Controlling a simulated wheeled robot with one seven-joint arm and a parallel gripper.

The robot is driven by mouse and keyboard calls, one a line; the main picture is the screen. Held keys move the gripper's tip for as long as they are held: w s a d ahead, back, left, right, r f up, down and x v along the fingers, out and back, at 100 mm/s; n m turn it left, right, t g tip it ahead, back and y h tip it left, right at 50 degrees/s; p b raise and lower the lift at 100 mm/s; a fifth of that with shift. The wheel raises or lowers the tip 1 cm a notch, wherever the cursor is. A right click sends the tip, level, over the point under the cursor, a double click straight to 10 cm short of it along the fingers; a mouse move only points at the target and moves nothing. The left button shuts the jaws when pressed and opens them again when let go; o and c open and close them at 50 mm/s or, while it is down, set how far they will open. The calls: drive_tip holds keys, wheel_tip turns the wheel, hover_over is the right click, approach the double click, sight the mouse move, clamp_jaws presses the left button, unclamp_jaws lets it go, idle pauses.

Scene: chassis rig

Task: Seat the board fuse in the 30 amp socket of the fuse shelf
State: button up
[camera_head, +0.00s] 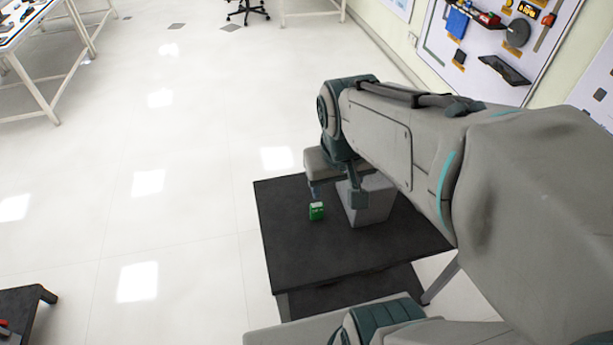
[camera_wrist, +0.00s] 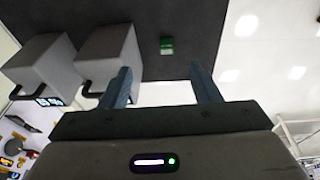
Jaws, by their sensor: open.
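A small green block, which looks like the board fuse (camera_head: 317,211), stands on the black tabletop (camera_head: 300,260). It has a pale top or label too small to read. My gripper (camera_head: 336,196) is open and empty above the table, with one finger just above the fuse in the picture. In the wrist view the fuse (camera_wrist: 166,46) shows beyond and between the spread fingers (camera_wrist: 160,72), apart from both. A grey box (camera_head: 370,205) stands right of the fuse, partly behind my gripper. I cannot tell whether it is the fuse shelf; no 30 amp socket is readable.
In the wrist view two grey boxes stand side by side left of the fuse, a nearer one (camera_wrist: 110,45) and a farther one (camera_wrist: 40,62), with dark bracket-like parts. The table's left and front areas are bare. A tool board (camera_head: 500,45) hangs on the wall.

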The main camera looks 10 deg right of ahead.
sight(317, 205)
drive_tip(key=w+f+g, duration=0.3)
drive_tip(key=w+f, duration=0.5)
drive_tip(key=w, duration=0.2)
drive_tip(key=f, duration=1.4)
drive_tip(key=shift+w+a, duration=0.1)
drive_tip(key=shift+w, duration=0.15)
drive_tip(key=c, duration=1.1)
